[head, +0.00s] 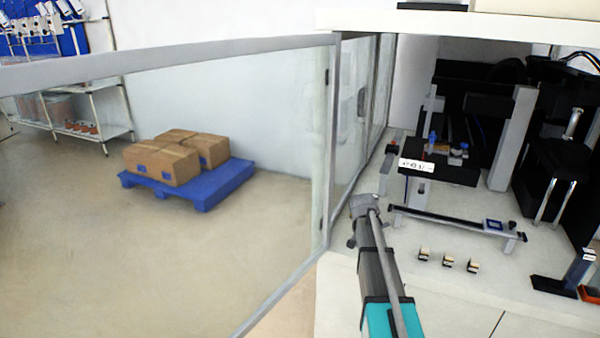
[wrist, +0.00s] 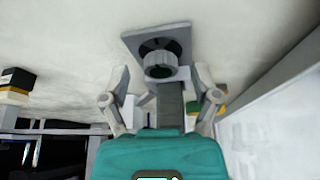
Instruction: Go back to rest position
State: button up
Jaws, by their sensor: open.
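My gripper (wrist: 162,72) shows in the wrist view with its two grey fingers spread apart and nothing held between them. Beyond the fingers, a grey square plate with a dark round opening and a round knob (wrist: 160,66) shows against a pale surface. I cannot tell how far it is from the fingertips.
Several small black-and-tan parts (head: 447,262) rest on the white bench (head: 400,262), near a low grey rail (head: 445,219). Black machinery (head: 450,168) fills the back. The glass door frame (head: 331,150) stands close on the left. Boxes (head: 165,163) lie on a blue pallet (head: 205,190) beyond.

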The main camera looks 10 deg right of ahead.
jog(key=s+a+f+n+g+y, duration=0.15)
jog(key=s+a+n, duration=0.25)
jog(key=s+a, duration=0.8)
jog(key=s+a+n+g+y, duration=0.2)
jog(key=s+a+n, duration=0.2)
jog(key=s+a, duration=0.75)
notch_tip(320, 180, up, 17)
jog(key=s+d+p, duration=0.2)
jog(key=p, duration=1.4)
jog(key=shift+s+n+p, duration=0.25)
jog(key=shift+n+p, duration=0.05)
jog(key=shift+p, duration=0.05)
jog(key=shift+f, duration=0.15)
jog(key=shift+c, duration=0.3)
